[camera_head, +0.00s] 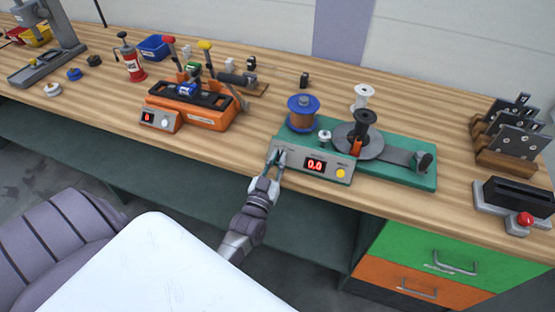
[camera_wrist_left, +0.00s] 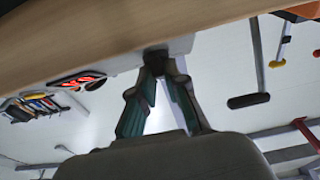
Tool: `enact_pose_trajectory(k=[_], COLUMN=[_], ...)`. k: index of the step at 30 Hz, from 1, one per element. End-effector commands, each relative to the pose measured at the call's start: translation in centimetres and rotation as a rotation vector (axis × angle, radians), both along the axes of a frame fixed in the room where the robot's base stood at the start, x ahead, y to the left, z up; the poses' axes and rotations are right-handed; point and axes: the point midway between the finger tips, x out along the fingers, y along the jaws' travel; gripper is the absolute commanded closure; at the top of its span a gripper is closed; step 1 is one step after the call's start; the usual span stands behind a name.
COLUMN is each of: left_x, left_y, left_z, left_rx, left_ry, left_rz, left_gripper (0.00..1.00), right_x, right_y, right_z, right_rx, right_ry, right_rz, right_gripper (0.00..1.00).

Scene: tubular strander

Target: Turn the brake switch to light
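The tubular strander (camera_head: 415,170) stands on the wooden bench on a green base. Its grey control box (camera_head: 318,177) faces me with a red display reading 0.0 and a yellow button (camera_head: 341,173) on the right. My left gripper (camera_head: 275,158) is at the left end of this panel and covers the brake switch there. In the left wrist view, the fingertips of my left gripper (camera_wrist_left: 159,76) close in on a small dark knob (camera_wrist_left: 155,60), which I take for the brake switch; its setting is not readable. My right gripper is not in view.
A blue-topped copper spool (camera_head: 302,113) and a dark spool (camera_head: 366,124) sit on the strander. An orange device (camera_head: 208,117) stands to its left. A black holder with a red button (camera_head: 524,219) is at the right. Drawers (camera_head: 425,262) lie below the bench edge.

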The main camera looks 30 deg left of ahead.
Motion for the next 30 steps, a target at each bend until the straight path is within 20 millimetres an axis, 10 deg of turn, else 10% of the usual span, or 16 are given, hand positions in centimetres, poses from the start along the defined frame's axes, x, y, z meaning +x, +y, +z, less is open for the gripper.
enact_pose_trajectory(k=[14,30], left_x=[-0.4,-9.9], left_y=[-0.1,-2.4], left_z=[-0.1,-1.9], left_rx=[0.000,-0.002], left_ry=[0.001,0.004], left_rz=[0.000,0.000], left_gripper=[0.64,0.64], right_x=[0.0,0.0], right_y=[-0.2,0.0], right_z=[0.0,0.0], right_rx=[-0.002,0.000], right_ry=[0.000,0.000], right_rz=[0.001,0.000], right_gripper=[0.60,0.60])
